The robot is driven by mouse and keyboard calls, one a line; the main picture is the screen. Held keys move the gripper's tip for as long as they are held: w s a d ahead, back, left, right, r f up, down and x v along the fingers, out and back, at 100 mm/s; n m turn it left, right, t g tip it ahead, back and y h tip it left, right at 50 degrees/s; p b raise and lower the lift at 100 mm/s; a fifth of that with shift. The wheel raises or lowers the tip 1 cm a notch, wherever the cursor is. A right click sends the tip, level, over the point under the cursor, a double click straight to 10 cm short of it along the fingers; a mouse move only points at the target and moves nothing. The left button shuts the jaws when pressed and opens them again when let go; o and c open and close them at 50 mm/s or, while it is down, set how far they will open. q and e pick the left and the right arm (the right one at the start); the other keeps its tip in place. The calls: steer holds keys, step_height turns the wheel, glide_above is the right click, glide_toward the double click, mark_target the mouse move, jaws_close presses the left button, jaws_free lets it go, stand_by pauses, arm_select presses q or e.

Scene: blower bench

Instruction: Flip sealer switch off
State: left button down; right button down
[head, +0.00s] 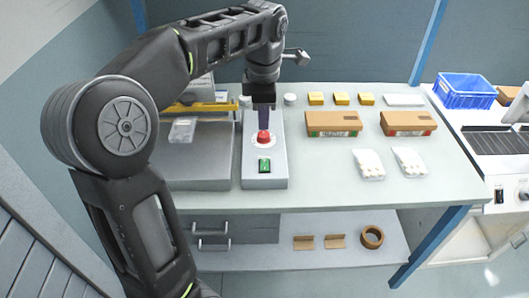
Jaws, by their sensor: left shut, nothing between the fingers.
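A grey control box (264,181) stands on the bench with a red round button (263,137) on a pale ring and a green rocker switch (264,165) nearer the front edge. To its left is a flat grey machine (195,165), apparently the sealer, with a yellow bar (200,107) across its back and a clear pack on top. My left gripper (264,127) points down, shut and empty, right over the red button and behind the green switch. I cannot tell whether the fingertips touch the button. The switch's on or off position is too small to tell. My right gripper is out of view.
Two brown cartons (333,122) (408,122), yellow blocks (341,99) and two white packs (369,165) (409,162) sit on the bench (440,180) to the right. A blue crate (465,90) stands farther right. The bench front just right of the control box is clear.

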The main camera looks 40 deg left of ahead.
mark_target(264, 161)
arm_select(q)
steer(key=f, duration=0.4)
steer(key=w+f, duration=0.1)
steer(key=f, duration=0.4)
steer(key=a+f+p, duration=0.1)
steer(key=f, duration=0.3)
steer(key=shift+w+f, duration=0.15)
steer(key=shift+f, duration=0.2)
steer(key=shift+f, duration=0.1)
